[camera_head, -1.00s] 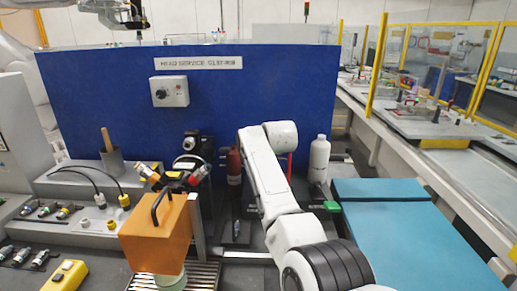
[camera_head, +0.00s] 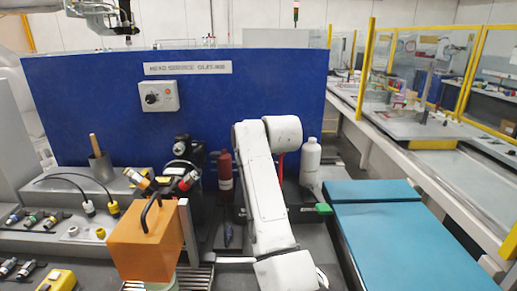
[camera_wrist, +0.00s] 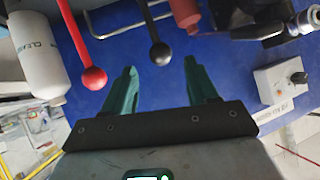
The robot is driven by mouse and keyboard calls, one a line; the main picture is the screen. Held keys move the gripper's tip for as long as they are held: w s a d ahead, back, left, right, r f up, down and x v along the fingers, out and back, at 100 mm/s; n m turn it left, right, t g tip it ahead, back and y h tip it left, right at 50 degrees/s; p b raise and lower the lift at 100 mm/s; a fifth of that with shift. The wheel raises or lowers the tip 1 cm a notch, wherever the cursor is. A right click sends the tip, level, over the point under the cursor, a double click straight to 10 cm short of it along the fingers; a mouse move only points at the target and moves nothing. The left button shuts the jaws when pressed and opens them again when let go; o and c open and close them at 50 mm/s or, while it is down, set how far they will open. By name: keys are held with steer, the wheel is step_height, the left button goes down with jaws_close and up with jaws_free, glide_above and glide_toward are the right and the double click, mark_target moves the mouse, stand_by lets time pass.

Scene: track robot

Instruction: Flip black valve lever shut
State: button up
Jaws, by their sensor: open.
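The black valve lever (camera_wrist: 148,20) ends in a black ball knob (camera_wrist: 161,53) in the wrist view. The knob sits ahead of the gap between the two teal fingers of my gripper (camera_wrist: 163,68). My gripper is open, with nothing between its fingers. A red lever (camera_wrist: 78,35) with a red ball knob (camera_wrist: 94,78) is to the left of the black one, just outside the left finger. In the head view my arm hides the gripper and the black lever. A red strip beside my arm (camera_head: 279,162) may be the red lever.
A white bottle (camera_head: 310,162) stands right of my arm, also in the wrist view (camera_wrist: 38,60). A red bottle (camera_head: 225,170) stands left of it. A blue panel (camera_head: 110,110) with a knob box (camera_head: 158,95) rises behind. An orange block (camera_head: 140,245) is at front left.

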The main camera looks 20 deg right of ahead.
steer(key=shift+v, duration=1.65)
